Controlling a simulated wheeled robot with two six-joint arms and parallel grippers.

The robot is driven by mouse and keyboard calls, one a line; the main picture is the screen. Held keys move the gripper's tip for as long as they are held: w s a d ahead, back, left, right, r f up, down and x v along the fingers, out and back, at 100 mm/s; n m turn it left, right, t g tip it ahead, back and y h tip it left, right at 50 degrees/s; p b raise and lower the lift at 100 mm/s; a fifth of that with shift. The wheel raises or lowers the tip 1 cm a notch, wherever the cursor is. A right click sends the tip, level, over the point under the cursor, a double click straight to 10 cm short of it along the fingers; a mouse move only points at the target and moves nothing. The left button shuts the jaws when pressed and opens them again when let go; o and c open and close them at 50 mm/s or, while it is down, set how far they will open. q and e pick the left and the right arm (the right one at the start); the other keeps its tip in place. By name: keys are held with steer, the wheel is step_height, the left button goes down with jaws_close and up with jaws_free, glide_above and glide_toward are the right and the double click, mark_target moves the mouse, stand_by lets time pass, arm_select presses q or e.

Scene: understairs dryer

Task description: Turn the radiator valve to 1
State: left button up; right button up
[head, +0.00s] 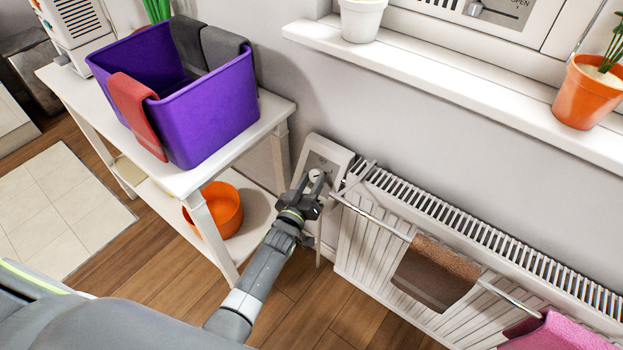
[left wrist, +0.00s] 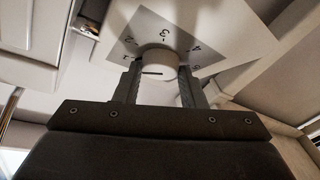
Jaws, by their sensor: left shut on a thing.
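The radiator valve is a round white knob (head: 317,175) on a white housing with a grey dial plate (head: 322,158), at the left end of the white radiator (head: 372,240). My left gripper (head: 308,190) reaches it from below and is shut on the knob. In the left wrist view the two fingers (left wrist: 158,88) stand on either side of the knob (left wrist: 156,62). Numerals run around the dial plate (left wrist: 165,28), with 3 at the top and 1 at the left. A short dark line shows on the knob's near face; which number it marks I cannot tell. My right gripper is not in view.
A rail on the radiator carries a brown towel (head: 436,273) and a pink cloth (head: 560,333). A white table (head: 188,183) with a purple bin (head: 215,118) stands close on the left. An orange bowl (head: 214,209) sits on its lower shelf. The windowsill (head: 450,88) is above.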

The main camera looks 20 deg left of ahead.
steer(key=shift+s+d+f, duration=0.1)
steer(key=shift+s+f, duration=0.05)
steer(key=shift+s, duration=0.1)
arm_select(q)
steer(key=o, duration=1)
steer(key=shift+d, duration=0.1)
steer(key=shift+s, duration=0.1)
steer(key=shift+s, duration=0.3)
steer(key=s+a+f+p, duration=0.1)
steer(key=s+a+p, duration=0.1)
steer(key=s, duration=1.4)
steer(key=shift+s+p, duration=0.25)
steer(key=shift+p, duration=0.45)
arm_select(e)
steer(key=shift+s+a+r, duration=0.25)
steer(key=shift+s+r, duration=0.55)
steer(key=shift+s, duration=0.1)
